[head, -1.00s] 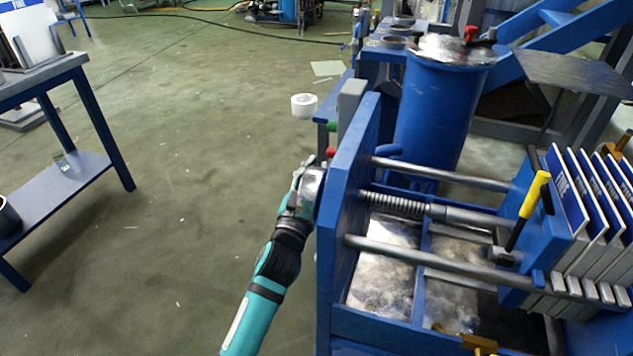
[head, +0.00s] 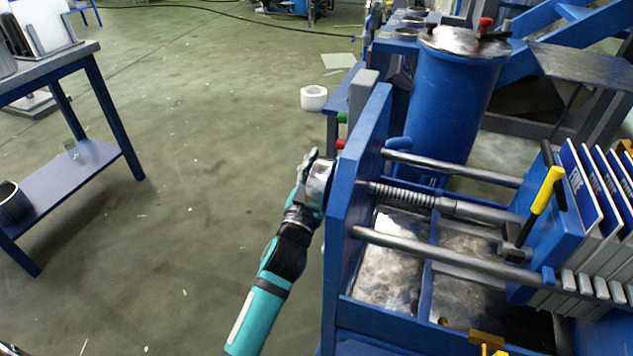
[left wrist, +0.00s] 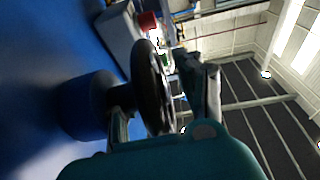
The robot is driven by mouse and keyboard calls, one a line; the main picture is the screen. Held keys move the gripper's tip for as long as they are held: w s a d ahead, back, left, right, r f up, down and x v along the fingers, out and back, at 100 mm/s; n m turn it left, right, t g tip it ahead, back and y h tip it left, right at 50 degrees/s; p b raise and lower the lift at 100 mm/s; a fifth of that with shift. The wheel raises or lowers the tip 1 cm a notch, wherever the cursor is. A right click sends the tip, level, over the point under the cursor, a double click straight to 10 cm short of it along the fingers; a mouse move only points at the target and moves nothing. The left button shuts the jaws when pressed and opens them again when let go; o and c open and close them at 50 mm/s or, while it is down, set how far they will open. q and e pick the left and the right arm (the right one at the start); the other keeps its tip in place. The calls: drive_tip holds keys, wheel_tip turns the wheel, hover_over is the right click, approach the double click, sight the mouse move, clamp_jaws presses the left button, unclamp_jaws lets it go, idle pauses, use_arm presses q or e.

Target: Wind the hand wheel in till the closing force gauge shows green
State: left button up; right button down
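The filter press has a blue end plate (head: 352,210) with a threaded spindle (head: 402,196) running right to the blue pressing plate (head: 545,225). My left gripper (head: 318,172) is at the outer left face of the end plate, where the hand wheel is mostly hidden in the head view. In the left wrist view the dark hand wheel (left wrist: 153,88) is edge-on, its rim between the fingers of my left gripper (left wrist: 160,105). The fingers stand apart, with a gap between the rim and the right finger. No gauge face is readable. My right gripper is out of view.
A blue cylindrical vessel (head: 452,110) stands behind the press. A blue-legged table (head: 108,110) is at left. The floor between is mostly clear.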

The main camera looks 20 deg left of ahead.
use_arm(q)
drive_tip(key=v, duration=1.1)
drive_tip(key=shift+s, duration=0.1)
